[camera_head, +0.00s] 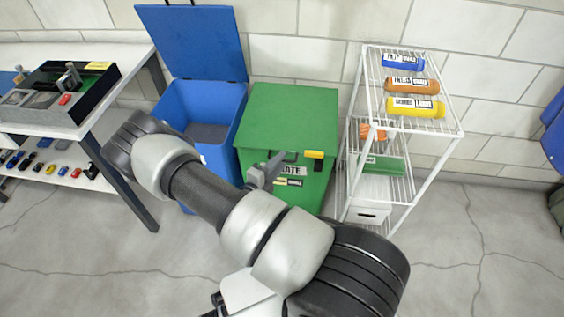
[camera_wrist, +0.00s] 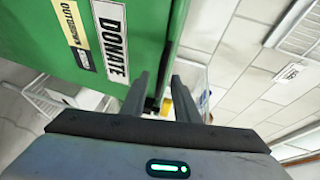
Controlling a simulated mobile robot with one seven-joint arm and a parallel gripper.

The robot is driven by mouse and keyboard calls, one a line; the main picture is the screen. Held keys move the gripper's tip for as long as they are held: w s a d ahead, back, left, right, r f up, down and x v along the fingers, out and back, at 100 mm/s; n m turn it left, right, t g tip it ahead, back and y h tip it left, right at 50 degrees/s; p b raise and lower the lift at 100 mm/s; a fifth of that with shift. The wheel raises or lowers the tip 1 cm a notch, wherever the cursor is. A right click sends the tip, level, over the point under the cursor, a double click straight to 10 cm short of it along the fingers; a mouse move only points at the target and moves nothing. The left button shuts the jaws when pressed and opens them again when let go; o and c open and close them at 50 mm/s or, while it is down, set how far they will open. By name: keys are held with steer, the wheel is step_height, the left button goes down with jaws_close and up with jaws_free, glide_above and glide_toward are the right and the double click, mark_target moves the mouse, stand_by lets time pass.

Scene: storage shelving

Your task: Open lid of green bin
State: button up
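The green bin (camera_head: 290,115) stands in the middle of the head view with its flat lid (camera_head: 292,112) down. A yellow tab (camera_head: 313,154) shows at the right of the lid's front edge. My gripper (camera_head: 272,165) is at the bin's upper front, beside the edge and left of the tab. In the wrist view, my gripper (camera_wrist: 158,78) has its two fingers apart, close to the green bin (camera_wrist: 120,15) with its DONATE label (camera_wrist: 110,40). A dark part and a yellow bit (camera_wrist: 166,106) show between the fingers; whether they touch cannot be told.
A blue bin (camera_head: 200,100) with its lid (camera_head: 195,42) raised stands close on the left. A table (camera_head: 100,125) with a dark tray is at far left. Floor (camera_head: 480,235) at right is clear.

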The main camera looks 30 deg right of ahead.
steer(key=shift+x, duration=1)
jaws_close()
